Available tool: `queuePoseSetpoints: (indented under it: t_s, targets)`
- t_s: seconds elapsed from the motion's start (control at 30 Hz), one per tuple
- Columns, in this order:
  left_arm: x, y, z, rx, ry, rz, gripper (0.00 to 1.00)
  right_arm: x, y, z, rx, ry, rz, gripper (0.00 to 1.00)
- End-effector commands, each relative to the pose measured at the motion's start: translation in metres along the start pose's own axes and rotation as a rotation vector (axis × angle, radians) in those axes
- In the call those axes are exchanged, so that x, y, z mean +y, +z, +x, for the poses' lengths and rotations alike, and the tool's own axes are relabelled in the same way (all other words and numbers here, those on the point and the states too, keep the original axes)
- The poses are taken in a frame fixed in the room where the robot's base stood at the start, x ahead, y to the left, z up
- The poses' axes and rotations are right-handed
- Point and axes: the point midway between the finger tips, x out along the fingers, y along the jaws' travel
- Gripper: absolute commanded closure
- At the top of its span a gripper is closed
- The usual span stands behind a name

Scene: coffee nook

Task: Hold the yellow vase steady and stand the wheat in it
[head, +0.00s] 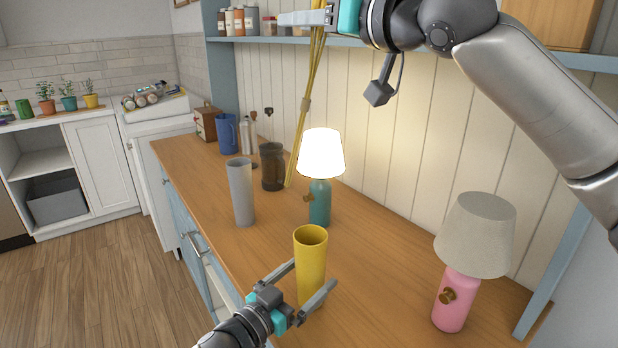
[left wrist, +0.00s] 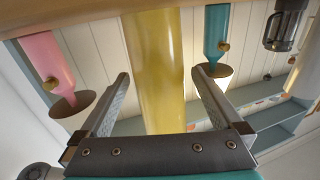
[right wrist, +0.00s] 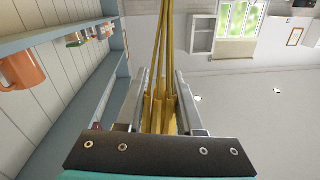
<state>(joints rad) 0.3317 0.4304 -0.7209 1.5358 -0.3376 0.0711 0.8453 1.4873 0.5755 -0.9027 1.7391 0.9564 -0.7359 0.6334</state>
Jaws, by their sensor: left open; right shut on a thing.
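The yellow vase (head: 311,262) stands upright on the wooden counter, its open mouth facing up. My left gripper (head: 308,285) is open with a finger on either side of the vase's lower part. The left wrist view shows the vase (left wrist: 156,70) between the two spread fingers (left wrist: 160,90). My right gripper (head: 300,18) is high up, shut on the wheat (head: 306,105). The wheat is a tied bundle of long yellow stalks hanging down, its lower ends over the counter behind the vase. The right wrist view shows the stalks (right wrist: 160,95) between the fingers (right wrist: 160,75). The wheat's top is cut off in the head view.
A lit teal lamp (head: 320,200) stands just behind the vase, and a pink lamp (head: 452,300) stands to the right. A grey cylinder (head: 241,192) and a dark glass jar (head: 272,166) stand behind left. A blue shelf (head: 262,40) runs above the counter (head: 390,265).

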Motion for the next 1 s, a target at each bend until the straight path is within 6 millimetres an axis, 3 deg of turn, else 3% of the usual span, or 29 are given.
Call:
queuePoseSetpoints:
  t_s: [0.4, 1.0]
  targets:
    - [0.0005, -0.0001, 0.0067, 0.0, 0.001, 0.0, 0.01, -0.0002, -0.0002, 0.0, 0.0, 0.0, 0.0, 1.0]
    - [0.0004, 0.0001, 0.0063, -0.001, 0.001, 0.0, 0.69, -0.0001, -0.0002, 0.0, 0.0, 0.0, 0.0, 1.0]
